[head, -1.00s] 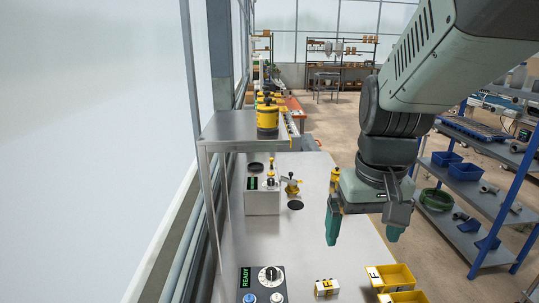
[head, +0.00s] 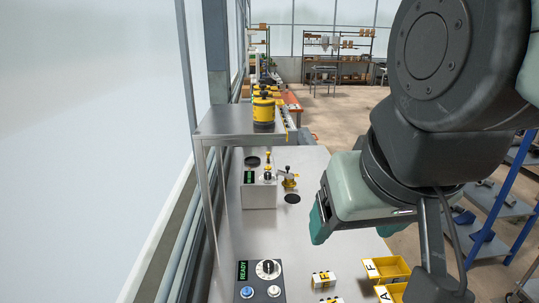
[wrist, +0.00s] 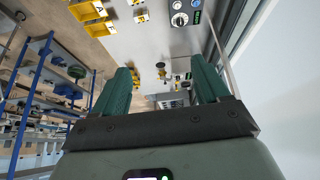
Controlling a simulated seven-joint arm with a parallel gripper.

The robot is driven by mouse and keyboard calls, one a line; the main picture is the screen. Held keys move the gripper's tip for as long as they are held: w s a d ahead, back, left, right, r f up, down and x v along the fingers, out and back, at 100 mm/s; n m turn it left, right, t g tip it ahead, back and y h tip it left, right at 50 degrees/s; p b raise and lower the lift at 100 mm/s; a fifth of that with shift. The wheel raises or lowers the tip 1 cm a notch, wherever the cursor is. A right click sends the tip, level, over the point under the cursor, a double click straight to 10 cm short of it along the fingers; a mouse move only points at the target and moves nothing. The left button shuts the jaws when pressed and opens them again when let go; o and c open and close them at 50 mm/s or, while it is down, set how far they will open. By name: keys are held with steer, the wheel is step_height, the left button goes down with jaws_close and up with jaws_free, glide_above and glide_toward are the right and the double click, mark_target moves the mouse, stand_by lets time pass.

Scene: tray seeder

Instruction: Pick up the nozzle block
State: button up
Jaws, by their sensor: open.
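Two small white-and-yellow blocks stand on the steel bench near the bottom of the head view: a farther block (head: 324,280) and a nearer block (head: 332,300) cut by the frame edge. They fit the nozzle block, but I cannot tell which is meant. In the wrist view, a block (wrist: 141,16) shows at the top. My gripper (wrist: 162,74) is open and empty, its two green fingers spread apart. In the head view, one green finger of my gripper (head: 319,224) shows above the bench, beyond and apart from the blocks; the other is hidden.
Yellow bins (head: 387,268) marked F and A stand right of the blocks. A control panel (head: 262,287) reading READY, with a dial and buttons, lies left. A white machine (head: 259,194) and a raised shelf (head: 225,120) stand farther back. The bench middle is clear.

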steer(key=w+f+m+g+y, duration=0.2)
steer(key=w+f+m+g, duration=0.1)
steer(key=w+f+m, duration=1.05)
steer(key=s+d+f+m+g, duration=0.1)
steer(key=d+f, duration=0.1)
steer(key=f, duration=0.6)
steer(key=s+d+f+m+h, duration=0.1)
steer(key=d+f+m, duration=0.1)
steer(key=f, duration=0.5)
steer(key=s+d+f+m+g+h, duration=0.1)
steer(key=d+f+m, duration=0.1)
steer(key=f, duration=0.6)
steer(key=shift+s+d+f+g, duration=0.1)
steer(key=shift+d+f+g, duration=0.2)
steer(key=shift+d, duration=0.25)
steer(key=shift+a+f, duration=0.15)
steer(key=shift+f, duration=3.2)
steer(key=c, duration=1.2)
steer(key=shift+r, duration=0.1)
